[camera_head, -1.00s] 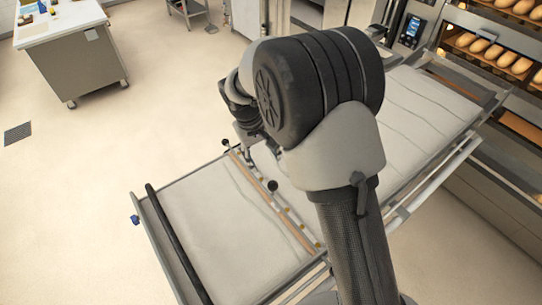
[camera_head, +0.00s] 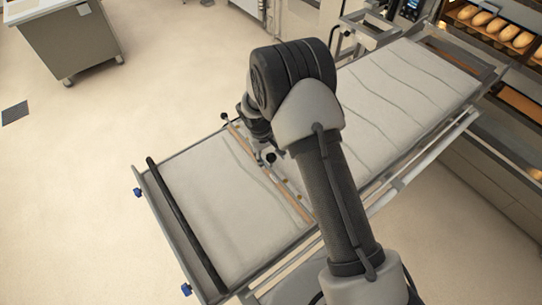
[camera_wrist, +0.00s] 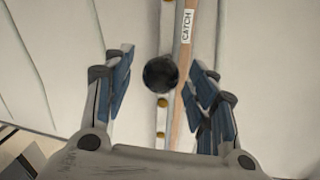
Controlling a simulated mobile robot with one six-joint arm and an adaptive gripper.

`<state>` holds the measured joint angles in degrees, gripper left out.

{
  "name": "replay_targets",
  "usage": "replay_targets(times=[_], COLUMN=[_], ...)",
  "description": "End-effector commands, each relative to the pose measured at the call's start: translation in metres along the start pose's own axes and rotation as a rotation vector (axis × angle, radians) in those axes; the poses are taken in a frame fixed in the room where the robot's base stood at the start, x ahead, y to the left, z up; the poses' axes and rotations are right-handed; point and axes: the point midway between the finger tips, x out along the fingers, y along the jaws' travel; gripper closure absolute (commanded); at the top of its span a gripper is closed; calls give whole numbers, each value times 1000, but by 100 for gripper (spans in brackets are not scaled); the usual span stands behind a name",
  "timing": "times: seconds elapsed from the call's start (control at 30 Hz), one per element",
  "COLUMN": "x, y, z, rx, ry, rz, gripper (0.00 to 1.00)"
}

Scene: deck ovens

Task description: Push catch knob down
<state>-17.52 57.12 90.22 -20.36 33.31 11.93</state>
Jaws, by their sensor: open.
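The black round catch knob (camera_wrist: 160,74) is in the middle of the wrist view, on a pale metal strip beside a wooden bar (camera_wrist: 188,70) with a "CATCH" label (camera_wrist: 187,26). My gripper (camera_wrist: 164,66) is open, its blue-padded fingers to the left and right of the knob. I cannot tell the height gap, and no contact is clear. In the head view a black knob (camera_head: 270,158) shows at the crossbar, just below my wrist; my fingers are mostly hidden there by the arm.
A second black knob (camera_head: 224,116) is at the crossbar's far end. The cloth-covered loader (camera_head: 215,185) has a dark front bar (camera_head: 185,225) and blue end knobs. An oven with loaves (camera_head: 495,25) is at upper right. Open floor lies left.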

Motion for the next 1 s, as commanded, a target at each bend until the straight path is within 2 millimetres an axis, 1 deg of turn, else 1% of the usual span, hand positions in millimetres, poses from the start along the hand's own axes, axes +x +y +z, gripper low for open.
replay_targets(times=[0.03, 0.13, 0.43, 1.0], x=[5, 11, 13, 13], y=[0, 0, 0, 0], z=[1, 0, 0, 0], rx=[0, 0, 0, 0], ry=[-2, 0, 0, 0], rz=[0, 0, 0, 0], gripper=[48, 48, 48, 85])
